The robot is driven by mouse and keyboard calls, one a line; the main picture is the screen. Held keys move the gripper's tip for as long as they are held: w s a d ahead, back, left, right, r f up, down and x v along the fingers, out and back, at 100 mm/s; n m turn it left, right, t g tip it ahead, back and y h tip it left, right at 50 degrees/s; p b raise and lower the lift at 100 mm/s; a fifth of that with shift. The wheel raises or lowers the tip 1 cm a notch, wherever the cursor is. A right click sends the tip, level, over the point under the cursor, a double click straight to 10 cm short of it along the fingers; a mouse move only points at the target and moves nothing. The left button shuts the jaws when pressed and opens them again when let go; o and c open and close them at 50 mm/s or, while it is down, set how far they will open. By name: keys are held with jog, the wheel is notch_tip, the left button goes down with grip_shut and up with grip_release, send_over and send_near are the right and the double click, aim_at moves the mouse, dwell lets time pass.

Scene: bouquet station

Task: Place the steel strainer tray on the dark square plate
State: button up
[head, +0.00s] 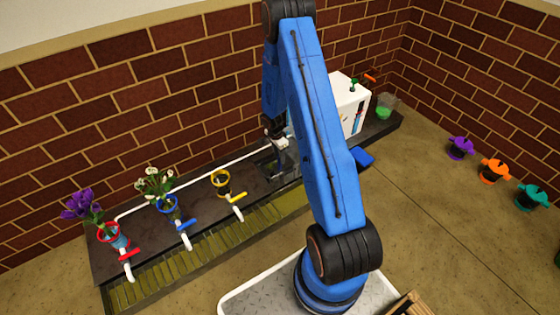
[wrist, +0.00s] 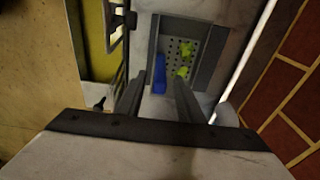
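A grey perforated tray with darker raised sides (wrist: 214,55), seemingly the steel strainer tray, shows at top centre in the wrist view. A blue piece (wrist: 160,75) and small green pieces (wrist: 185,60) lie in it. My gripper (wrist: 159,82) is just over its near end, its two fingers apart with nothing visibly clamped between them. In the head view my gripper (head: 281,145) is low over the back of the counter, beside the white box. My arm hides part of this area. I cannot pick out the dark square plate for certain.
The dark counter (head: 140,235) runs along the brick wall with red, blue and yellow ring holders, two holding flowers. A white box (head: 350,108) and green-filled clear container (head: 385,107) stand at right. A blue item (head: 363,157) lies by the counter edge. Coloured pots stand further right.

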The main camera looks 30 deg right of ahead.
jog(key=s+a+r+n+t, duration=0.1)
jog(key=s+a+r+n, duration=0.15)
jog(key=r, duration=1.05)
jog(key=s+a+r+n, duration=0.1)
jog(key=a+r, duration=0.2)
jog(key=r, duration=0.9)
jog(key=s+a+r+n+t, duration=0.1)
jog(key=s+a+r+n, duration=0.1)
jog(key=s+r, duration=0.35)
jog(key=s+a+r+n, duration=0.2)
jog(key=a+r, duration=0.1)
jog(key=r, duration=0.6)
jog(key=s+a+r+n+t, duration=0.1)
jog(key=s+a+r+n, duration=0.2)
jog(key=s, duration=0.6)
jog(key=s+a+r+n+t+y, duration=0.1)
jog(key=s+a+r+n, duration=0.2)
jog(key=s, duration=0.6)
jog(key=s+a+r+n, duration=0.3)
jog(key=s+r, duration=0.3)
jog(key=s, duration=0.3)
jog(key=shift+s+a+r+n+t, duration=0.2)
jog(key=shift+n+t, duration=0.2)
jog(key=shift+n, duration=0.15)
